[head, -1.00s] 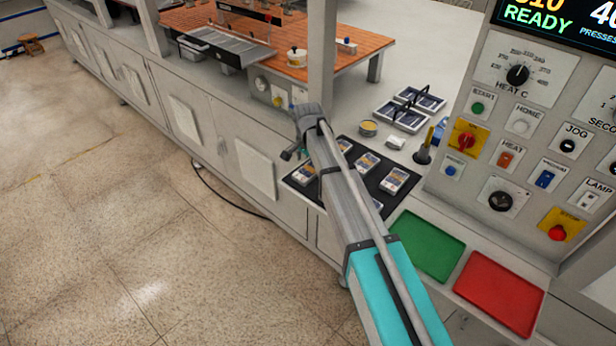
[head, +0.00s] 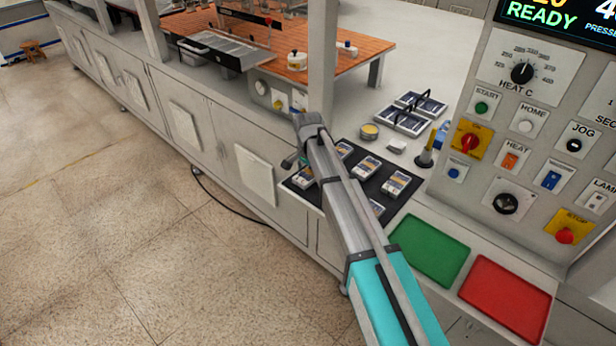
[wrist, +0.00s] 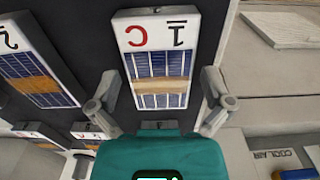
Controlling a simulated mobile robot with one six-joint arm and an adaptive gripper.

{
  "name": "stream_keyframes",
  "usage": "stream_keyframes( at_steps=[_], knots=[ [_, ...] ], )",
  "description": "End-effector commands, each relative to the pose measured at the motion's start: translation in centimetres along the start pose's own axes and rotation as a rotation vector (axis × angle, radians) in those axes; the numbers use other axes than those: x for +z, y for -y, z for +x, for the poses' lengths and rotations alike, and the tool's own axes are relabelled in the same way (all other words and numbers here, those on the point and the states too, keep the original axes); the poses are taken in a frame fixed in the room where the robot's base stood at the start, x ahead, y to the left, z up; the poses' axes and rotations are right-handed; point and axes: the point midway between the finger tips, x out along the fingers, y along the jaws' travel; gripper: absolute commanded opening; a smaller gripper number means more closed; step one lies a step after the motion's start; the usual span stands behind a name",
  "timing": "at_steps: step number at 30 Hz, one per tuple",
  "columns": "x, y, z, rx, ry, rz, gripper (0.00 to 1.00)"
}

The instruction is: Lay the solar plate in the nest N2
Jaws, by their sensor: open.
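A solar plate (wrist: 157,65) with dark blue cells, a tan stripe and a white end marked with a 1 and a red C lies below my gripper in the wrist view. My gripper (wrist: 160,88) is open, with one finger on each side of this plate; I cannot tell whether they touch it. Another plate (wrist: 38,72), marked 2, lies to its left. In the head view, several such plates, one of them here (head: 366,166), lie on a black mat (head: 385,185); my arm hides part of it. I cannot make out any nest labelled N2.
A green tray (head: 430,248) and a red tray (head: 505,297) lie at the bench front. The control panel (head: 535,130) stands on the right.

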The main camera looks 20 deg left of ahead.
Motion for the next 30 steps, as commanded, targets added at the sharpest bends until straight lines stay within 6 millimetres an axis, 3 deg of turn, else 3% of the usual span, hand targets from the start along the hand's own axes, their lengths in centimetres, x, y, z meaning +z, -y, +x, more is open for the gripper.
stream_keyframes(
  at_steps=[2, 14, 30],
  knots=[
    [-0.01, -0.01, 0.0, 0.0, 0.0, 0.0, 0.96],
    [-0.03, -0.02, 0.01, 0.0, 0.0, 0.0, 0.22],
    [-0.05, -0.02, -0.72, 0.0, 0.0, 0.001, 0.19]
  ],
)
